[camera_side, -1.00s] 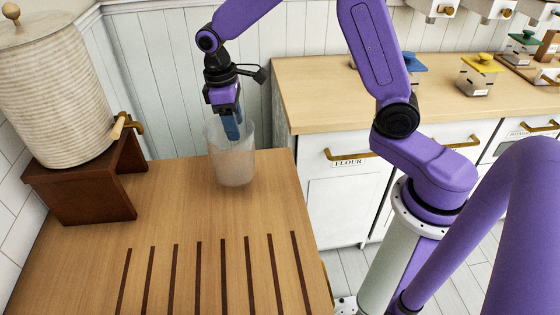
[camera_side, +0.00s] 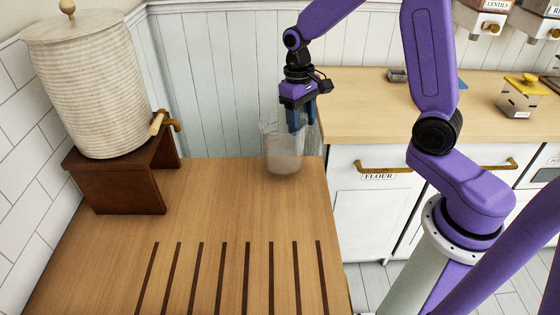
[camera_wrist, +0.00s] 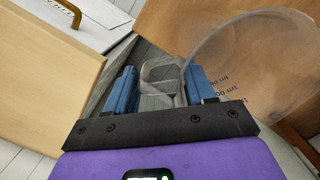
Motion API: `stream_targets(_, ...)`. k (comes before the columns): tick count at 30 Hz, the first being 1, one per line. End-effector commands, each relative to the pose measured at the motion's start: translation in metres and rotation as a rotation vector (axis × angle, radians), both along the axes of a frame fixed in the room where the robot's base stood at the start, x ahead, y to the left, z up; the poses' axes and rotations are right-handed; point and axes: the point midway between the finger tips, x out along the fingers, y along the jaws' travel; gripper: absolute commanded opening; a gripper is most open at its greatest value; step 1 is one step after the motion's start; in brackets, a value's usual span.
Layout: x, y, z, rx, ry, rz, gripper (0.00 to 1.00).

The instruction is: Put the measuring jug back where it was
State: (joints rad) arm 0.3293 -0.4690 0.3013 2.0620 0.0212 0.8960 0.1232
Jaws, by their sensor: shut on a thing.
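The measuring jug (camera_side: 284,152) is clear and translucent, with dark printed marks on its wall. In the side view it is upright at the back right of the wooden counter; I cannot tell whether its base touches the wood. My gripper (camera_side: 301,118) is at its upper right side, pointing down. In the wrist view, the blue fingers of my gripper (camera_wrist: 162,88) are closed on the jug's clear handle, and the jug's round rim (camera_wrist: 250,18) opens to the right.
A ribbed cream dispenser (camera_side: 88,85) with a wooden tap stands on a brown stand (camera_side: 115,190) at the left. Dark grooves (camera_side: 246,280) run along the counter's front. A second counter (camera_side: 370,115) with drawers is at the right, beyond a floor gap. The counter's middle is clear.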

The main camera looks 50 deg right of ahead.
Motion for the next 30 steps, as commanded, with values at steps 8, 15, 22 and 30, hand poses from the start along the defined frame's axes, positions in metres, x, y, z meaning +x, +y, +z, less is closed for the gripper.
stream_targets(8, -0.033, 0.059, 0.034, 0.002, -0.011, 0.169, 0.0)
stream_targets(15, -0.105, 0.12, 0.074, 0.004, -0.013, 0.421, 0.0)
stream_targets(22, -0.17, 0.143, 0.099, 0.006, -0.015, 0.635, 0.0)
stream_targets(30, -0.205, 0.144, 0.108, 0.004, -0.011, 0.754, 0.0)
